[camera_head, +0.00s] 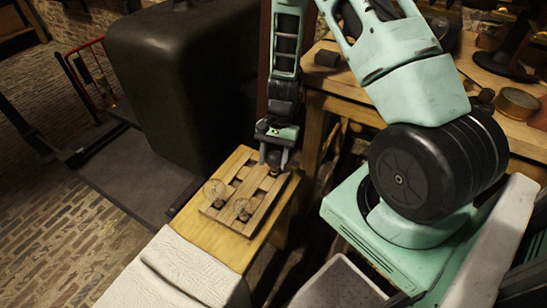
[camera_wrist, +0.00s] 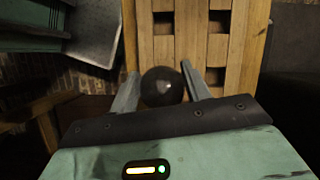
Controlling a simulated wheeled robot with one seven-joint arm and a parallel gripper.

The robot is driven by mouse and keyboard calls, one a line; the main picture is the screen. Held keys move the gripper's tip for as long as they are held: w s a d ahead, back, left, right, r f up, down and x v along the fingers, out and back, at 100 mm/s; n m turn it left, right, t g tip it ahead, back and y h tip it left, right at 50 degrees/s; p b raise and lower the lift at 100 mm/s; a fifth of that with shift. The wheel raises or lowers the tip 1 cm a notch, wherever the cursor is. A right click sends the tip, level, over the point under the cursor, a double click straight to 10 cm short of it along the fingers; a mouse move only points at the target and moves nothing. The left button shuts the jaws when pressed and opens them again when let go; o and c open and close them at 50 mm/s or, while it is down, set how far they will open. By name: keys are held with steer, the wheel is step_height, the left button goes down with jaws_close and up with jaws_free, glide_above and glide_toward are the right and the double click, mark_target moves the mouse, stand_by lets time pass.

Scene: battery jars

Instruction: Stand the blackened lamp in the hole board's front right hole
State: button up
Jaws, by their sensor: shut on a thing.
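My gripper (camera_head: 275,156) is shut on the blackened lamp (camera_wrist: 162,87), whose dark round bulb shows between the two fingers in the wrist view. In the head view the lamp (camera_head: 274,160) is a small dark shape at the far right part of the hole board (camera_head: 227,211). The wooden board also shows in the wrist view (camera_wrist: 191,45), with square dark holes. The lamp is over one side of the board; its base is hidden, so I cannot tell whether it is in a hole.
A dark green cabinet (camera_head: 180,90) stands close behind. A cluttered workbench (camera_head: 345,85) is at the right.

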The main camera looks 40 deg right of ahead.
steer(key=o, duration=1.2)
steer(key=shift+c, duration=0.2)
steer(key=shift+r, duration=0.1)
steer(key=p+v, duration=0.3)
steer(key=v, duration=1.4)
steer(key=shift+r, duration=0.1)
